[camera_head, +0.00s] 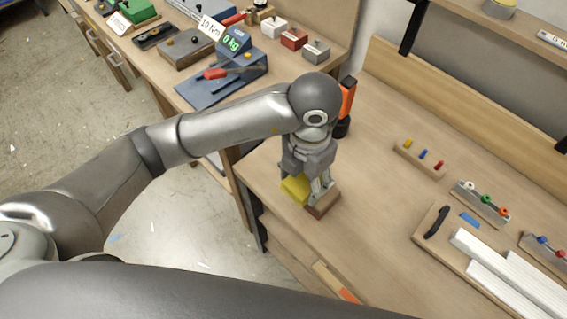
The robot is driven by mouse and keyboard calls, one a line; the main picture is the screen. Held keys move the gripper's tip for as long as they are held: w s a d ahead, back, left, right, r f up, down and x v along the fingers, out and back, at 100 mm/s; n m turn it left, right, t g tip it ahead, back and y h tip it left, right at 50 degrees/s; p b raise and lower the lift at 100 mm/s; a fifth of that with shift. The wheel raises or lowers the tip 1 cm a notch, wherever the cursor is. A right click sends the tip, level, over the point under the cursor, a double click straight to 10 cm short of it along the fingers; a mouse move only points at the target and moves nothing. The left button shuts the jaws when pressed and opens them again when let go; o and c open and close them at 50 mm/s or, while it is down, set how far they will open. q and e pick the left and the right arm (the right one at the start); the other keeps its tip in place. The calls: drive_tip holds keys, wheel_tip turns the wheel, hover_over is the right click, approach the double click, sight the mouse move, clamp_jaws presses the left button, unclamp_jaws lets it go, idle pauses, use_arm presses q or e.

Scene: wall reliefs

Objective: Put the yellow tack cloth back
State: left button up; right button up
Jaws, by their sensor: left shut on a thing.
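My left gripper (309,191) points down at the near left edge of the right-hand workbench. It is shut on the yellow tack cloth (293,189), a small yellow block-like piece showing on the left of the fingers. The fingers and wrist hide part of it. A brown block or holder (323,204) sits on the bench right beside and below the fingers. I cannot tell whether the cloth touches it. My right gripper is not in view.
An orange and black tool (346,103) stands just behind my wrist. A peg strip (420,158) and knob racks (481,205) lie farther right, with white strips (510,275) on a board. The bench (375,215) between is clear. Another bench with a scale (225,75) stands at back left.

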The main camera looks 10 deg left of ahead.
use_arm(q)
drive_tip(key=w+a+f+p, duration=0.1)
drive_tip(key=w+a+f, duration=0.1)
drive_tip(key=w, duration=0.1)
drive_tip(key=w+a+f+p, duration=0.1)
drive_tip(key=w+a+f, duration=0.1)
drive_tip(key=w+f, duration=0.1)
drive_tip(key=w+a+f+p, duration=0.2)
drive_tip(key=w+f, duration=0.1)
drive_tip(key=w, duration=0.1)
drive_tip(key=shift+w+a+f, duration=0.2)
drive_tip(key=shift+a+f, duration=0.05)
drive_tip(key=shift+w+a+f, duration=0.2)
drive_tip(key=shift+w+f, duration=0.1)
drive_tip(key=shift+f, duration=0.15)
wheel_tip(320, 180, down, 3)
drive_tip(key=shift+f+p, duration=0.1)
drive_tip(key=shift+p, duration=0.25)
drive_tip(key=shift+f, duration=0.15)
drive_tip(key=o, duration=0.9)
